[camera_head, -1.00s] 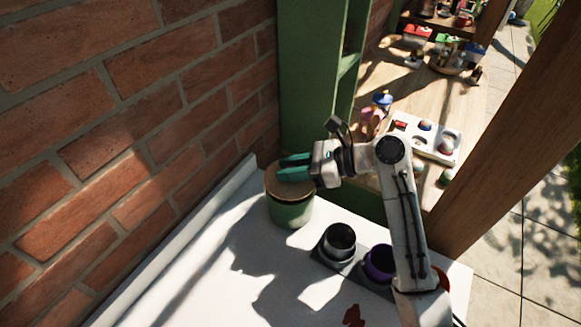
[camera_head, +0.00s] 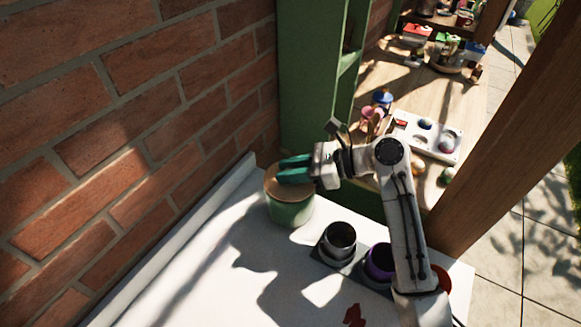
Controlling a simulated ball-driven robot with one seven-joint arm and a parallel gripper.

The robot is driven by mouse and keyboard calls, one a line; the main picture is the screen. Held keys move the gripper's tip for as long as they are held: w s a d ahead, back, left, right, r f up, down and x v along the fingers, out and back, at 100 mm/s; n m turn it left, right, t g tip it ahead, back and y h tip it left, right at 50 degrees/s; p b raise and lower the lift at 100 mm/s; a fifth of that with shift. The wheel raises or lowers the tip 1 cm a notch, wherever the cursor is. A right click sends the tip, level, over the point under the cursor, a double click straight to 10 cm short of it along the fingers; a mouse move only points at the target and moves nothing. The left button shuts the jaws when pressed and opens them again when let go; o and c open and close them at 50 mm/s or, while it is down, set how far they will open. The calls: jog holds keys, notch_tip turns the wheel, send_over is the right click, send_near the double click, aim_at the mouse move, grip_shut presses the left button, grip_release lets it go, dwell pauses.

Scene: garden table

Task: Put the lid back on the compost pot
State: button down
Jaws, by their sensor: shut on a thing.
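The green compost pot (camera_head: 290,211) stands upright on the white table near the brick wall. Its tan, wooden-looking lid (camera_head: 273,190) lies over the pot's mouth, with no clear gap to the rim in this view. My gripper (camera_head: 281,170) is at the lid from the right, its teal fingers over the top of it. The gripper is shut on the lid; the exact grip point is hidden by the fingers.
A dark cup (camera_head: 340,238) and a purple cup (camera_head: 380,262) stand in a grey holder right of the pot, below my arm. A red piece (camera_head: 353,315) lies near the front. A green cabinet (camera_head: 306,90) rises behind. The white table (camera_head: 215,275) has free room at front left.

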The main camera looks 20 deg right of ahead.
jog(key=shift+f, duration=0.55)
jog(key=c, duration=0.8)
grip_release()
